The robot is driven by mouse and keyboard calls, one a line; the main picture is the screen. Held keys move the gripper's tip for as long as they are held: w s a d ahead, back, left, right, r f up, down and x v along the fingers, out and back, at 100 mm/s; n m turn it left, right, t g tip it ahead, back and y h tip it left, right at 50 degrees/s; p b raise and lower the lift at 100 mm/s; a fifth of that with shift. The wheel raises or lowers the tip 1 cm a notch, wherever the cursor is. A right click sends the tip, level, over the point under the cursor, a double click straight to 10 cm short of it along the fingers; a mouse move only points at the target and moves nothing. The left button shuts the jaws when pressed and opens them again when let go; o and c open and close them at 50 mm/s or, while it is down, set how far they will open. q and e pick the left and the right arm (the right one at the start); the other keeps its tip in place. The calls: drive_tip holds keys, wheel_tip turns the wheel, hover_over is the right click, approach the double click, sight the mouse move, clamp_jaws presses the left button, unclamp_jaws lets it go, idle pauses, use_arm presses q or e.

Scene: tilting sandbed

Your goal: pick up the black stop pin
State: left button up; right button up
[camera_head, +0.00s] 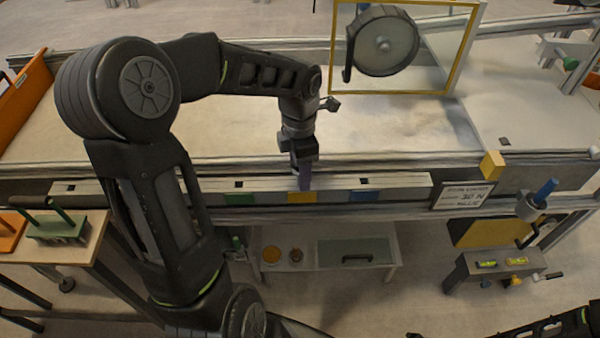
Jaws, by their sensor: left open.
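My left gripper (304,182) points down at the front rail (140,190) of the sandbed, just above or at its yellow patch (302,197). It is open; a purplish part shows at its tip, and I cannot tell whether it is a finger or something between the fingers. I cannot make out the black stop pin for sure. Small dark squares on the rail's top, left, middle and right, could be pins or holes. My right arm shows at the lower right edge; its gripper is barely visible at the bottom edge, if at all.
A yellow block (492,165) and a sign (463,196) are at the right. A low table (265,240) stands below. A green brush (58,226) lies on the left bench.

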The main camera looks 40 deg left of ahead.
use_arm(q)
drive_tip(key=shift+c, duration=0.4)
clamp_jaws()
idle(0.4)
